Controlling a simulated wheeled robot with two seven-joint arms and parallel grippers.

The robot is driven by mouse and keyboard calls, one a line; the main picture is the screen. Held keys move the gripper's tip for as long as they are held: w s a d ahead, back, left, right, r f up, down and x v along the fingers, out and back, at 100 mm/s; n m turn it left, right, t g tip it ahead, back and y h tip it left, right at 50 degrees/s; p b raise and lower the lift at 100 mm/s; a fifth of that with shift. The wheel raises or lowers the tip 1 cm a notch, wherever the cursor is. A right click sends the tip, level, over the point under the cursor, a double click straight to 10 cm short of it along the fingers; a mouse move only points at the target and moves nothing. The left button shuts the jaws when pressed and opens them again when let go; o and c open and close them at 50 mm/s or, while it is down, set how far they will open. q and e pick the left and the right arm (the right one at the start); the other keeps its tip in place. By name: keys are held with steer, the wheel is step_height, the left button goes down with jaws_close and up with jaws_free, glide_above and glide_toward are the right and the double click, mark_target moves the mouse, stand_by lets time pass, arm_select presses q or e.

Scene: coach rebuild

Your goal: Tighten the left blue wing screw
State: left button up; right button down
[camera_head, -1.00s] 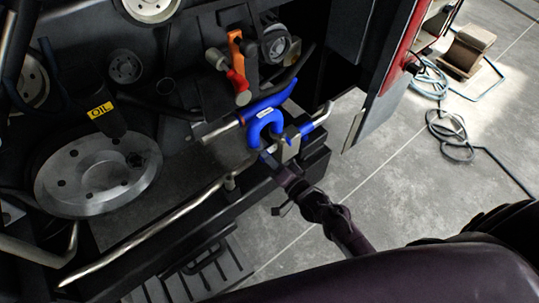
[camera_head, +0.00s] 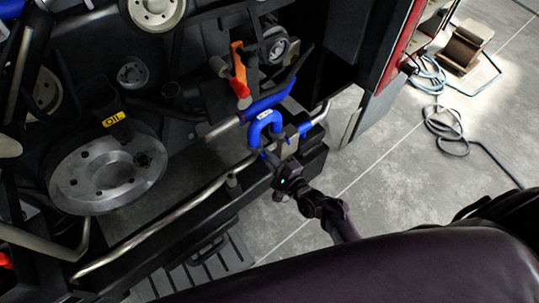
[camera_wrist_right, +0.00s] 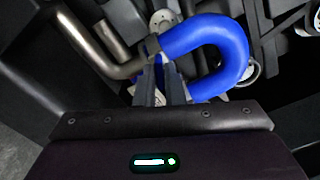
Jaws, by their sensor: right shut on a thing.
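A thick blue hose (camera_head: 266,118) with a white label curves in a U at the engine's lower right corner. In the right wrist view the hose (camera_wrist_right: 228,45) meets a bent metal pipe (camera_wrist_right: 88,42) at a small metal clamp (camera_wrist_right: 153,46). My right gripper (camera_head: 266,153) is at the left lower end of the U. In the right wrist view its fingers (camera_wrist_right: 160,68) are shut at that clamp. The wing screw there is mostly hidden between the fingertips, and its colour cannot be told. My left gripper is not in view.
A large grey pulley (camera_head: 105,175) and an oil filler (camera_head: 115,120) are at left. An orange and red lever (camera_head: 240,72) stands above the hose. A metal pipe (camera_head: 160,228) runs along the lower edge. Open floor (camera_head: 375,175) with coiled cable lies right.

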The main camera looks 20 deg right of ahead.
steer(key=shift+a+f+m+p, duration=0.1)
steer(key=shift+m+p, duration=0.7)
steer(key=shift+m, duration=1.55)
steer(key=shift+f+m+p, duration=0.1)
steer(key=shift+m+p, duration=0.65)
steer(key=shift+m, duration=1.6)
steer(key=shift+s, duration=0.1)
steer(key=c, duration=1.6)
jaws_free()
steer(key=shift+o, duration=0.2)
steer(key=v, duration=0.7)
steer(key=shift+s+p, duration=0.3)
steer(key=shift+p, duration=0.05)
steer(key=shift+r, duration=0.1)
